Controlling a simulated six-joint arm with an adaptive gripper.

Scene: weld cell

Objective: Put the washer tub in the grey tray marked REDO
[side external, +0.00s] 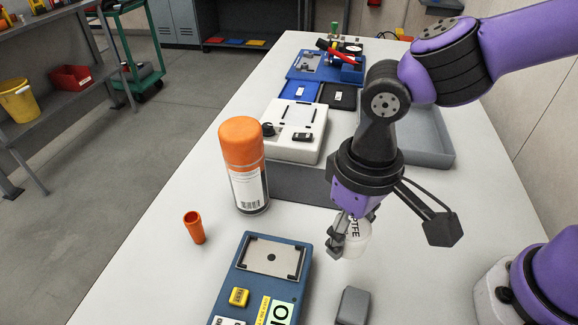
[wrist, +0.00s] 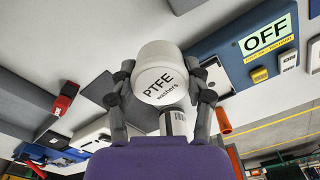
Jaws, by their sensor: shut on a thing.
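The washer tub (side external: 352,240) is a small white tub lettered PTFE, near the front of the bench in the side external view. In the wrist view the tub (wrist: 160,76) reads "PTFE washers". My gripper (side external: 344,234) is shut on it, with a finger on either side in the wrist view. The tub looks held above the bench, slightly tilted. A large grey tray (side external: 438,152) lies behind my arm, farther back on the right. My wrist and forearm hide part of it, and no REDO marking can be read.
An orange-capped can (side external: 243,165) and an orange cone (side external: 195,228) stand to the left. A blue box with a display (side external: 230,290) and a grey block (side external: 353,305) are in front. A white device (side external: 297,125), a blue tray (side external: 300,91) and a black tray (side external: 338,97) lie behind.

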